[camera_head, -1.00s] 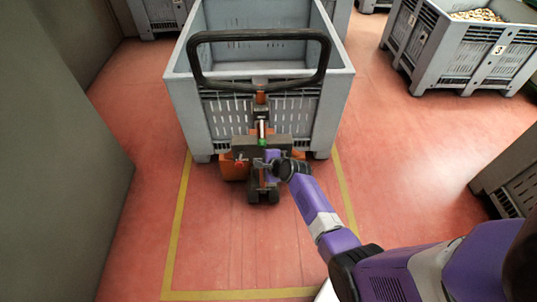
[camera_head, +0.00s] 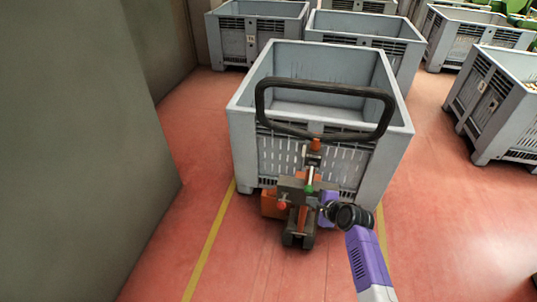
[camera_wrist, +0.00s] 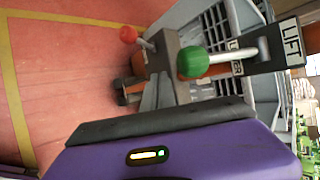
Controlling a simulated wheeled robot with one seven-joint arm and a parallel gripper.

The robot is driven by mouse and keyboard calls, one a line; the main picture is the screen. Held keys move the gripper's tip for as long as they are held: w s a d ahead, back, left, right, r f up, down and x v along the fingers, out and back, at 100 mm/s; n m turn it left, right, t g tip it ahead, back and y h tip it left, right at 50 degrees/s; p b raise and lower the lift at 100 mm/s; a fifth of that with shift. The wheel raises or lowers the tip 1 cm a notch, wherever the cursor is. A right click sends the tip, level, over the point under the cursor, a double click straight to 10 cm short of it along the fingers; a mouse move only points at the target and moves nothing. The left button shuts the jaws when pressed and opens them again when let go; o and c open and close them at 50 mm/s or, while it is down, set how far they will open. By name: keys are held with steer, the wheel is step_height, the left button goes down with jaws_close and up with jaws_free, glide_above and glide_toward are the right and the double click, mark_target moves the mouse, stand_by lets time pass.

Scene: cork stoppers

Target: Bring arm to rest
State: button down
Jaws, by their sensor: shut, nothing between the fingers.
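My purple arm reaches in from the lower right in the head view, and my gripper (camera_head: 327,202) is beside the control levers of an orange and dark grey pallet truck (camera_head: 297,215). The fingers are small and partly hidden there; they are shut with nothing between them. In the wrist view the purple housing of my gripper (camera_wrist: 165,122) fills the bottom. Beyond it are a green knob (camera_wrist: 193,62) on a lever, a red knob (camera_wrist: 128,33), and a black LIFT label (camera_wrist: 291,42). I cannot tell whether the gripper touches the truck.
The truck's black loop handle (camera_head: 262,105) rises before an empty grey crate (camera_head: 240,135). More grey crates (camera_head: 500,115) stand at the back and right. A grey wall (camera_head: 75,170) is close on the left. Red floor with a yellow line (camera_head: 205,262) is open in front.

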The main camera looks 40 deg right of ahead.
steer(key=s+a+r+n+t, duration=0.2)
steer(key=s+a+n, duration=1.2)
steer(key=s, duration=0.4)
steer(key=s+a+r+n+t+y, duration=0.1)
steer(key=s+a+r+n, duration=0.5)
steer(key=r, duration=0.4)
steer(key=s+a+r+n+t+y+b, duration=0.1)
steer(key=s+a+r+n+t+y, duration=0.1)
steer(key=s+a+r+n, duration=0.4)
steer(key=s+a+r, duration=0.2)
steer(key=a+r, duration=0.1)
steer(key=r, duration=0.2)
steer(key=shift+a+r, duration=0.25)
steer(key=shift+s, duration=0.1)
